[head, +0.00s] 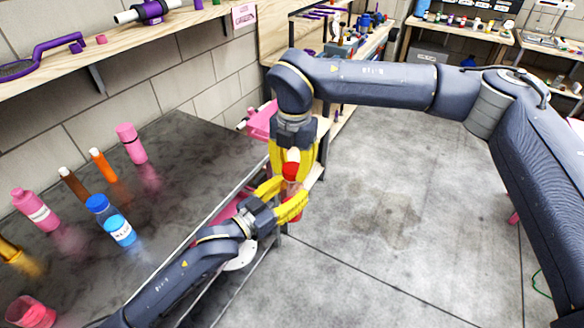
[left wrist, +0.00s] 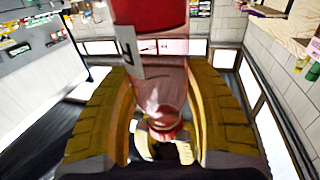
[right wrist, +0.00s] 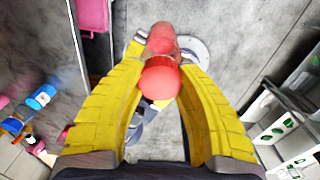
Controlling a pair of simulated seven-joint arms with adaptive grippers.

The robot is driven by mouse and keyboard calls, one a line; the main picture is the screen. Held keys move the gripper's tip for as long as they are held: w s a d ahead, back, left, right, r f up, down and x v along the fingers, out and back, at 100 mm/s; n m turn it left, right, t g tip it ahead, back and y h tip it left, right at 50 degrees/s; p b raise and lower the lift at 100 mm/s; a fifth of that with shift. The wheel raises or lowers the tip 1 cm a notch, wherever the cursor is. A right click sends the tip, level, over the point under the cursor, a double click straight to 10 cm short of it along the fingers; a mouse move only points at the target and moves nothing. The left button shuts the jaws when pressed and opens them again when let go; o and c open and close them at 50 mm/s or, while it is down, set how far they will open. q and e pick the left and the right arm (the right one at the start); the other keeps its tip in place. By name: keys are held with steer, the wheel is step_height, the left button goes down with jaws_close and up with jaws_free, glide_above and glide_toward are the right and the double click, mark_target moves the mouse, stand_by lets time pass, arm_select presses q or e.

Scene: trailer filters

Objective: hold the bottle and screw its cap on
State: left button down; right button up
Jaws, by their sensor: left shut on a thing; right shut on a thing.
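The bottle (head: 292,188) is translucent pinkish red and stands roughly upright beyond the table's right edge. My left gripper (head: 288,198) is shut on its body from the side. In the left wrist view the bottle (left wrist: 163,90) sits between the two yellow fingers, with a white label on it. The red cap (head: 291,170) is at the bottle's top; it also shows in the right wrist view (right wrist: 160,82). My right gripper (head: 293,168) points down from above and is shut on the cap. The thread is hidden, so I cannot tell how tightly the cap sits.
The dark table (head: 185,200) at left bears several bottles, among them a pink bottle (head: 131,143), an orange bottle (head: 102,166) and a blue-capped bottle (head: 110,220). A wooden shelf (head: 120,55) runs above it. The concrete floor (head: 400,220) at right is clear.

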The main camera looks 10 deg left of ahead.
steer(key=m, duration=0.4)
steer(key=shift+m, duration=0.4)
steer(key=m, duration=0.4)
steer(key=shift+m, duration=0.3)
steer(key=m, duration=0.7)
steer(key=shift+w+m, duration=0.1)
steer(key=shift+m, duration=0.3)
steer(key=o, duration=0.8)
steer(key=shift+c, duration=0.2)
steer(key=shift+r, duration=2.2)
